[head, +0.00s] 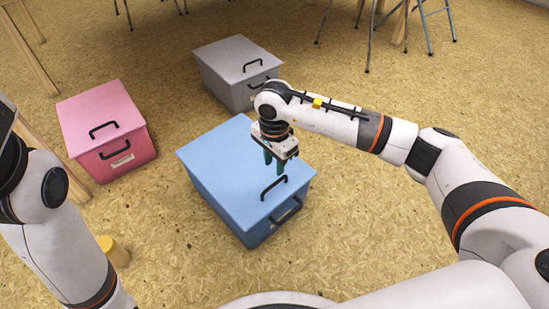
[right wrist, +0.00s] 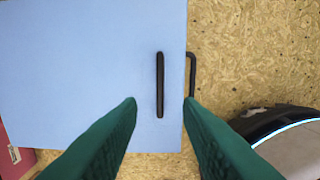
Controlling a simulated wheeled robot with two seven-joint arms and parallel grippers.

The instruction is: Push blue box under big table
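The blue box (head: 222,167) stands on the floor in front of me, with a black handle on its lid (head: 274,188) and another on its near side (head: 287,211). My right gripper (head: 273,168) hangs over the lid, pointing down beside the lid handle. In the right wrist view its two green fingers (right wrist: 160,104) are apart, with the black lid handle (right wrist: 160,85) between them and the blue lid (right wrist: 80,70) below. I cannot tell whether the fingers touch the box. My left arm shows at the left, but its gripper is out of view. Which table is the big one is unclear.
A pink box (head: 98,110) stands left of the blue box, and a grey box (head: 232,60) stands behind it. A yellow cylinder (head: 114,251) is near my left arm. Wooden and metal furniture legs (head: 425,25) stand at the back. Open floor lies to the right.

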